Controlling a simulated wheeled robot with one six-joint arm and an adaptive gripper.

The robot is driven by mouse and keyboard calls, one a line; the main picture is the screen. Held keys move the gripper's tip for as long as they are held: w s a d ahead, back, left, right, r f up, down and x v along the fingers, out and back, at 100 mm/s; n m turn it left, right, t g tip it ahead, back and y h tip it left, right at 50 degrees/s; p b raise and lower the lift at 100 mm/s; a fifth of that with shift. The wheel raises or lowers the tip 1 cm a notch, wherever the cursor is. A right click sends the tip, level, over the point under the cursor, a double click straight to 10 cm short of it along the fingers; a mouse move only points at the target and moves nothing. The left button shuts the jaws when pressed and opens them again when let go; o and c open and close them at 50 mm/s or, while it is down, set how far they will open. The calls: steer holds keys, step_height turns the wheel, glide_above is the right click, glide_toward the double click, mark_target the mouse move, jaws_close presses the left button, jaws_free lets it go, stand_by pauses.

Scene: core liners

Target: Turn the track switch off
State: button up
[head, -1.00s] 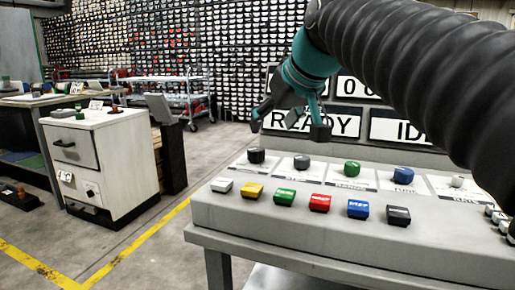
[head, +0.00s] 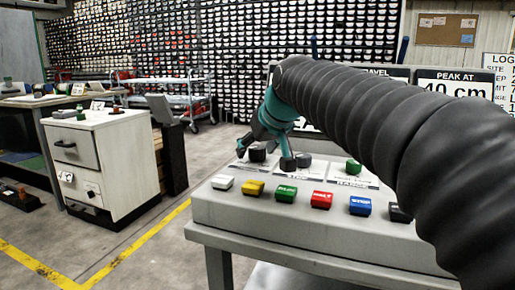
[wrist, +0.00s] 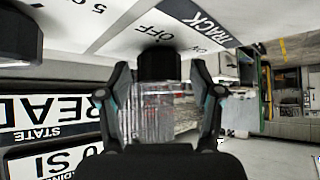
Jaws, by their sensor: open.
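The track switch is a black knob (head: 257,154) at the back left of the sloped console. In the wrist view the knob (wrist: 158,64) stands just beyond my fingertips, beside a card (wrist: 185,30) reading TRACK, OFF and ON. Which mark it points to cannot be told. My gripper (head: 264,156) is open, its fingers coming down on either side of this knob in the head view. In the wrist view my gripper (wrist: 162,78) has the knob centred between the fingertips, with no clear contact. My fingers partly hide the knob and card in the head view.
A second dark knob (head: 303,160) stands close to the right finger; a green knob (head: 353,167) is farther right. A front row has several coloured buttons, including white (head: 223,182), yellow (head: 255,188) and red (head: 321,200). A white cabinet (head: 100,160) stands apart, left.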

steer(key=c, duration=1.1)
steer(key=shift+c, duration=0.2)
steer(key=shift+n+y, duration=0.3)
steer(key=shift+n, duration=0.1)
steer(key=n+g+y, duration=0.2)
steer(key=n, duration=0.1)
steer(key=shift+d+n, duration=0.1)
steer(key=shift+n, duration=0.2)
steer(key=n+g+y+p, duration=0.1)
steer(key=n+g+y, duration=0.1)
steer(key=n+g, duration=0.1)
steer(key=shift+r+n+p, duration=0.1)
steer(key=shift+n+p, duration=0.2)
steer(key=shift+n, duration=0.5)
steer(key=n+g+p, duration=0.3)
steer(key=n, duration=0.1)
steer(key=shift+n+g+y, duration=0.3)
steer(key=shift+n+g+h+p, duration=0.4)
steer(key=shift+n+g+p, duration=0.8)
steer(key=shift+n+g, duration=0.75)
steer(key=shift+n, duration=0.35)
